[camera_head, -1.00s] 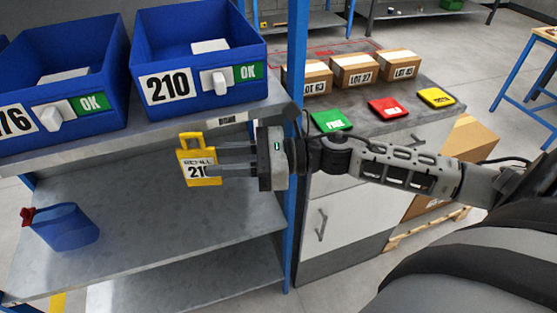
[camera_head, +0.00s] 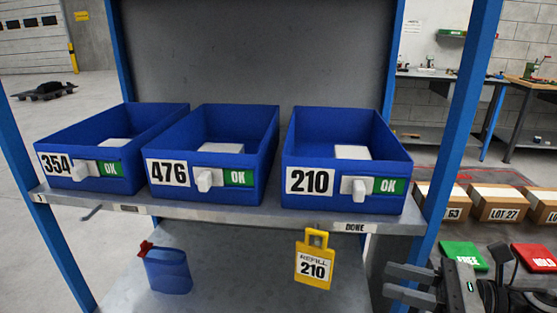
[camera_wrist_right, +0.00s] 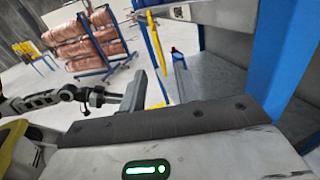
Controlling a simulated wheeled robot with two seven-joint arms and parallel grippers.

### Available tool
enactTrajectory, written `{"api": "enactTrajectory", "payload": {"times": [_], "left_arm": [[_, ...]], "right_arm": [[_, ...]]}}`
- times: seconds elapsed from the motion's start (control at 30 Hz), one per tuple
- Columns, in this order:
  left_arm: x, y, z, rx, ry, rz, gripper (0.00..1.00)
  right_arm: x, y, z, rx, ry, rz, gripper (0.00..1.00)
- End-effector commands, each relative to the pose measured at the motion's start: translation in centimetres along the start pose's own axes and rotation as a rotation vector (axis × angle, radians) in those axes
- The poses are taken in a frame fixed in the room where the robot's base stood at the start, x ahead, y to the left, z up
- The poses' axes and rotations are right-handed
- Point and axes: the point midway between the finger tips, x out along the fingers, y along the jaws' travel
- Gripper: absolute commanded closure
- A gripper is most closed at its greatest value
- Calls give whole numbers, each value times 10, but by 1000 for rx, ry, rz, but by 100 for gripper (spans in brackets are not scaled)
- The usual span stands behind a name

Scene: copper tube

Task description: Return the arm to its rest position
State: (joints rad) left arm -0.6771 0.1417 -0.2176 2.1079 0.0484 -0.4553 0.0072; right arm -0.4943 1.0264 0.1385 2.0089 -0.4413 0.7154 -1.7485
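My right gripper (camera_head: 408,284) is at the lower right of the head view. Its two fingers point left with a gap between them and nothing in it. The yellow "REFILL 210" tag (camera_head: 313,268) hangs upright under the front edge of the shelf, below the 210 bin and left of the "DONE" label. The gripper is to the right of the tag and apart from it. In the right wrist view a dark finger of this gripper (camera_wrist_right: 136,92) shows above its body. An arm of mine (camera_wrist_right: 60,98) shows at the left there, its finger state unclear.
Blue bins 354 (camera_head: 100,185), 476 (camera_head: 215,190) and 210 (camera_head: 340,190) stand on the upper shelf (camera_head: 240,213). A blue container (camera_head: 168,272) is on the lower shelf. A blue post (camera_head: 455,140) stands close to my right gripper. Boxes (camera_head: 495,203) and coloured cards stand right of it.

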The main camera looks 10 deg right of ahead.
Motion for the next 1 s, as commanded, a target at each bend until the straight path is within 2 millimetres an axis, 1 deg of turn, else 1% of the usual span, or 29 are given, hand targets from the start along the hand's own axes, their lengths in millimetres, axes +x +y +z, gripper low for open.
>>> {"api": "enactTrajectory", "payload": {"times": [0.07,0.17,0.2,0.27,0.3,0.37,0.4,0.47,0.5,0.6,0.63,0.67,0.7,0.8,1.0], "left_arm": [[0,0,0,0,1,-1,64],[0,0,0,1,1,-1,64],[1,0,0,1,1,-1,64],[1,0,0,1,1,-1,64],[1,0,0,1,1,-1,64],[1,-1,0,1,1,-1,64],[1,-1,0,1,1,-1,64],[1,-1,0,1,1,-1,64],[1,-1,0,2,1,-1,64],[1,-1,0,2,1,-1,64],[1,-1,0,2,1,-1,64],[1,-1,0,2,1,-1,64],[1,-1,0,2,1,-1,64],[1,-1,0,2,1,-1,64],[1,-1,0,3,1,-1,64]], "right_arm": [[2,-2,-9,154,-38,-68,68],[4,-9,-32,538,-139,-223,68],[5,-11,-46,746,-199,-298,68],[5,-10,-72,1091,-307,-410,68],[6,-7,-92,1331,-389,-479,68],[9,3,-122,1681,-519,-571,68],[12,13,-141,1903,-609,-624,68],[18,31,-167,2210,-742,-693,68],[23,44,-181,2389,-826,-733,68],[37,75,-207,2742,-1008,-808,68],[41,82,-212,2820,-1052,-825,68],[44,89,-216,-2785,1053,812,68],[47,97,-220,-2710,1038,788,68],[52,107,-225,-2605,1016,757,68],[52,108,-226,-2589,1014,752,68]]}}
